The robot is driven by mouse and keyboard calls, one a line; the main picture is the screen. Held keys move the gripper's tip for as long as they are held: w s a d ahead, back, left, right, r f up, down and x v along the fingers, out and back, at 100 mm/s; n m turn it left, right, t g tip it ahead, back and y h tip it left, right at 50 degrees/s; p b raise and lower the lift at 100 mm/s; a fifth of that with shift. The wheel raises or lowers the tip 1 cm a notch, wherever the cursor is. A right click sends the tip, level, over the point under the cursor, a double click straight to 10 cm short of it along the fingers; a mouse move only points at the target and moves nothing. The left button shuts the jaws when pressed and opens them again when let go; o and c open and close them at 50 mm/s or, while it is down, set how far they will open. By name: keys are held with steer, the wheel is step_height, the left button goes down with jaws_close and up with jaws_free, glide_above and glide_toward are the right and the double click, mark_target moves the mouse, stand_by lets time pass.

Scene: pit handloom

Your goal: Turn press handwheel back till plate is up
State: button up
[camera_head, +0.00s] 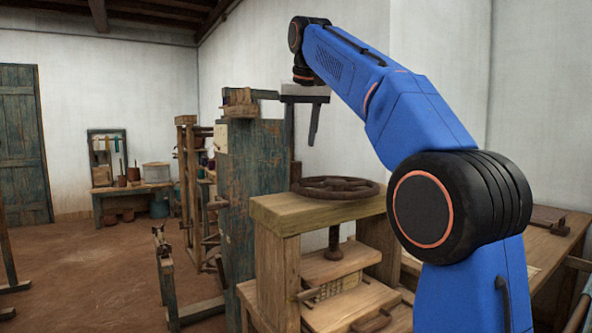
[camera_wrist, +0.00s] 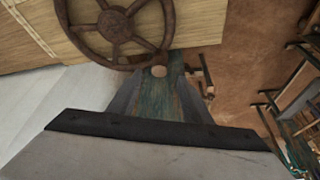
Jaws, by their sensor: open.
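The press handwheel (camera_head: 336,186) is a dark brown spoked wheel lying flat above the press's wooden top beam (camera_head: 290,215). In the wrist view the handwheel (camera_wrist: 114,27) fills the upper left, with its hub and spokes showing. The screw (camera_head: 334,241) runs down to the wooden plate (camera_head: 328,266). The plate sits low, just above a pale ribbed stack (camera_head: 335,287); I cannot tell whether they touch. My gripper (camera_head: 302,152) points down with fingers apart, above and behind the wheel's left side. In the wrist view its fingertips (camera_wrist: 158,78) are beside the rim, holding nothing.
A weathered green wooden post (camera_head: 252,170) of the loom stands left of the press, close to my gripper. A wooden table (camera_head: 540,245) is at the right. A bench with pots (camera_head: 133,174) stands at the far wall. Brown floor (camera_head: 90,270) is open at the left.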

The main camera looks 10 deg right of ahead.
mark_target(297, 163)
steer(key=x, duration=1)
steer(key=shift+w+d+f, duration=0.1)
steer(key=shift+f, duration=0.2)
jaws_close()
